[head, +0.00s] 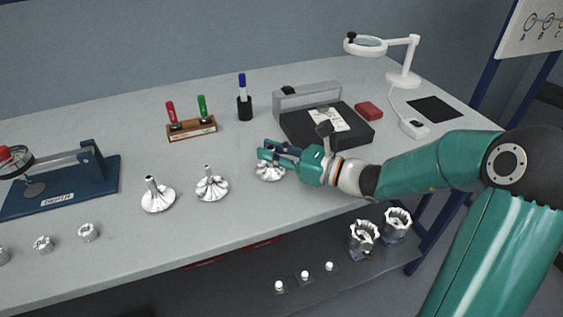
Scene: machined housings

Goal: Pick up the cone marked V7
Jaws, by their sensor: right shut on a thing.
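My right gripper (269,152) comes in from the right and is shut on a silver finned cone (269,172) near the middle of the bench. The fingers hide the top of this cone. I cannot tell whether its base touches the bench. Two more silver cones with thin upright stems stand to its left: a finned one (211,187) and a smoother one (158,198). No V7 mark is readable on any of the cones. My left gripper is not in view.
A dark blue depth gauge (105,172) stands on the left, with small metal rings (88,232) in front. Behind are a wooden holder (192,131), a pen cup (244,110) and a black case (345,139). A white magnifier lamp (403,78) stands at the back right. Finned housings (363,238) sit on a lower shelf.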

